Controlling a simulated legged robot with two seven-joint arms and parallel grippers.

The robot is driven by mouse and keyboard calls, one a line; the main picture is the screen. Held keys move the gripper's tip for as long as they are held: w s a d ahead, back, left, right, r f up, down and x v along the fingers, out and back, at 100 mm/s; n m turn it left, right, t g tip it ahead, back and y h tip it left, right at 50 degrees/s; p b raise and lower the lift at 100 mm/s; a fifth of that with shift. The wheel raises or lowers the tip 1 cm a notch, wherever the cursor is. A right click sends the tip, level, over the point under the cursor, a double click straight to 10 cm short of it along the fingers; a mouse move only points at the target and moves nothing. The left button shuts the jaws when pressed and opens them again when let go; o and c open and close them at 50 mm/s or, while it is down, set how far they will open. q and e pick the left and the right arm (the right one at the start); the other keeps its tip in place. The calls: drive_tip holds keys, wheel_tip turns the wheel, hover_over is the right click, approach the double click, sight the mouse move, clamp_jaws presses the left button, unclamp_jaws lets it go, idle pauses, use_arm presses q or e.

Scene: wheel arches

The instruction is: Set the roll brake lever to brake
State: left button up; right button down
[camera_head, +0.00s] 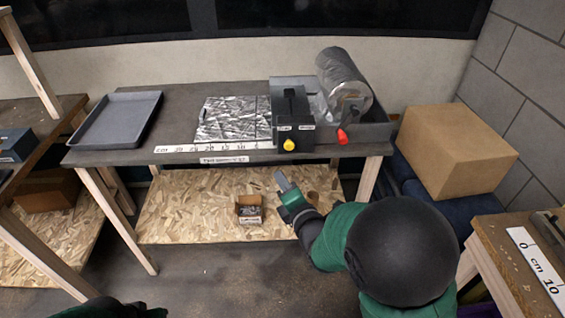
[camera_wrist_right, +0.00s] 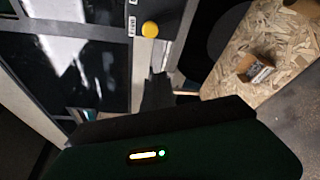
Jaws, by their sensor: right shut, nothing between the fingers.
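A workbench (camera_head: 180,157) carries a roll of silvery sheet (camera_head: 340,72) at its back right. A small red lever (camera_head: 342,136) sits at the front below the roll's end; I cannot read its setting. A black device (camera_head: 291,105) with a yellow knob (camera_head: 289,145) and small labels stands left of it. The yellow knob also shows in the right wrist view (camera_wrist_right: 150,29). My right gripper (camera_head: 282,180) is shut and empty, in front of the bench and below its top, apart from the lever. It shows dark in the right wrist view (camera_wrist_right: 158,92). My left gripper is out of view.
A silvery sheet (camera_head: 225,118) lies on the bench beside a grey tray (camera_head: 118,120). A ruler strip (camera_head: 200,149) runs along the front edge. A small open box (camera_head: 249,209) stands on the lower shelf. A large cardboard box (camera_head: 455,150) is at right.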

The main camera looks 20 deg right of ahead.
sight(292, 147)
drive_tip(key=w+f+b, duration=0.2)
drive_tip(key=w, duration=0.8)
drive_tip(key=d+r, duration=0.1)
drive_tip(key=s+d+r, duration=0.1)
drive_tip(key=d, duration=0.1)
drive_tip(key=shift+r, duration=0.15)
drive_tip(key=shift+a, duration=0.1)
drive_tip(key=shift+w, duration=0.1)
